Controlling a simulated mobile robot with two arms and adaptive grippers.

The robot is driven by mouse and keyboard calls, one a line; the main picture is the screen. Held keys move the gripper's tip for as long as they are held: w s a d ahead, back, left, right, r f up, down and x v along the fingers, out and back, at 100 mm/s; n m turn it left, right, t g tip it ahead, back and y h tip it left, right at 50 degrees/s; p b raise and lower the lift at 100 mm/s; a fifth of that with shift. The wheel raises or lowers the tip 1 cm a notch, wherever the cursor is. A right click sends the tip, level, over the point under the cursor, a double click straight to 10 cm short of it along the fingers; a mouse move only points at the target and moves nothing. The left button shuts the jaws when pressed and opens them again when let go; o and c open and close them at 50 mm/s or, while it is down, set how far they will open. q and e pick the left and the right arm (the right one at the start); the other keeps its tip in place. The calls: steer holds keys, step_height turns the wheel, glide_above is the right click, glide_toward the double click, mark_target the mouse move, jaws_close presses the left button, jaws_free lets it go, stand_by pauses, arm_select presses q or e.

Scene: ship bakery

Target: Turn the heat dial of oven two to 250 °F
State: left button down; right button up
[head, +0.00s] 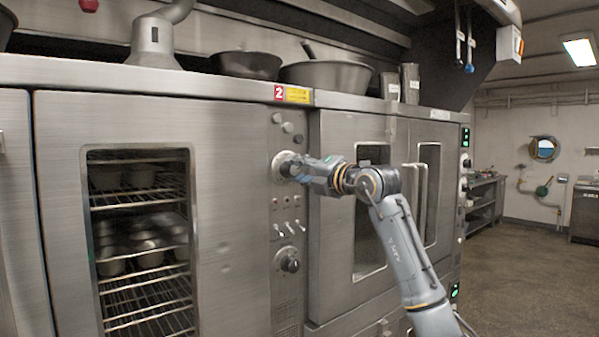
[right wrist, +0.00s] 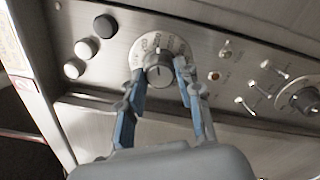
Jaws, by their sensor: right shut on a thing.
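The heat dial (right wrist: 158,72) of oven two is a dark knob on a pale round scale plate, high on the control panel. In the right wrist view my right gripper (right wrist: 160,78) has its two blue-padded fingers on either side of the knob, shut on it. In the head view the right gripper (head: 292,168) reaches the panel and covers most of the dial. Oven two (head: 240,200) carries a red label with a 2 (head: 280,93). My left gripper is not in view.
Round buttons (head: 288,127) sit above the dial. Small lights and toggle switches (head: 288,228) lie below it, then a second dark knob (head: 289,262). Another oven door with a window (head: 335,210) stands close to the right, behind my arm. Open floor (head: 540,275) lies at far right.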

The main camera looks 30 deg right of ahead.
steer(key=o, duration=1.1)
steer(key=shift+o, duration=0.2)
steer(key=s+d, duration=0.1)
steer(key=s, duration=1.1)
steer(key=shift+f, duration=0.3)
steer(key=shift+w, duration=0.1)
